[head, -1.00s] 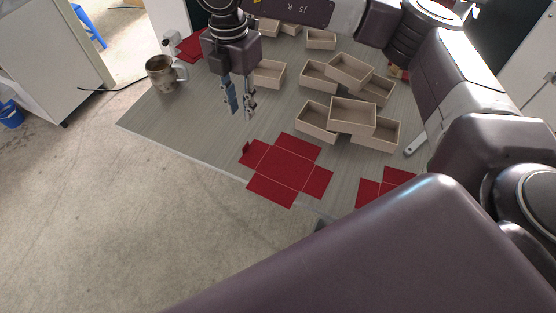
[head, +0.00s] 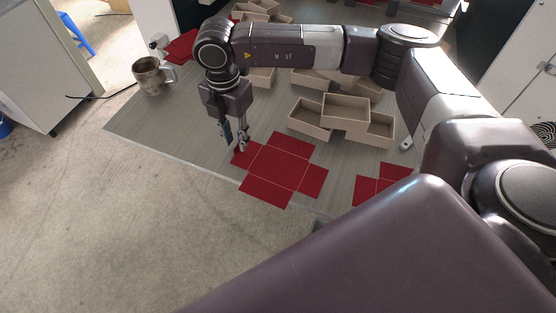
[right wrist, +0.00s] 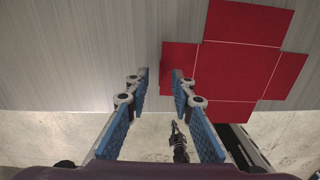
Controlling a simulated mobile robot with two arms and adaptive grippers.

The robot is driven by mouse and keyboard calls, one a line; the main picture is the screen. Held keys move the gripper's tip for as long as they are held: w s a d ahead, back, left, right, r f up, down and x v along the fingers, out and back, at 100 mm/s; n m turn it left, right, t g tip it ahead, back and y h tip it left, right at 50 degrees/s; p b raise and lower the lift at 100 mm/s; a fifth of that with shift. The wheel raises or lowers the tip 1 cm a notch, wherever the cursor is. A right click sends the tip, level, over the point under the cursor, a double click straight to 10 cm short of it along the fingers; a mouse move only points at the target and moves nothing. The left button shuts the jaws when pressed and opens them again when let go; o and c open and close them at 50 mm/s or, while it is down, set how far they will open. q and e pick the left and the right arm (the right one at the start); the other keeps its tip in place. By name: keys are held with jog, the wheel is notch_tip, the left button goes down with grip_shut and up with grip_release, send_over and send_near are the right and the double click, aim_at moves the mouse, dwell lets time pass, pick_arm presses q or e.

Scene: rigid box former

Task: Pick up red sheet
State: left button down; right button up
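The red sheet (head: 280,165) is a flat cross-shaped cut-out with fold lines, lying on the grey table near its front edge. It also shows in the right wrist view (right wrist: 240,70). My right gripper (head: 235,147) points down at the sheet's left flap. In the right wrist view, the right gripper (right wrist: 161,74) has its blue-padded fingers apart with nothing between them. One fingertip overlaps the flap's edge in the picture, and the other is over bare table. I cannot tell whether they touch. My left gripper is not seen in the head view.
A second red sheet (head: 382,183) lies to the right, partly behind my arm. Several open beige boxes (head: 346,109) stand behind the sheet. A metal mug (head: 150,76) stands at the table's left. More red material (head: 183,46) lies behind it. The table's front left (head: 150,120) is clear.

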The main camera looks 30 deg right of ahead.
jog(key=shift+f, duration=0.8)
jog(key=shift+c, duration=0.4)
grip_shut()
jog(key=shift+r, duration=0.1)
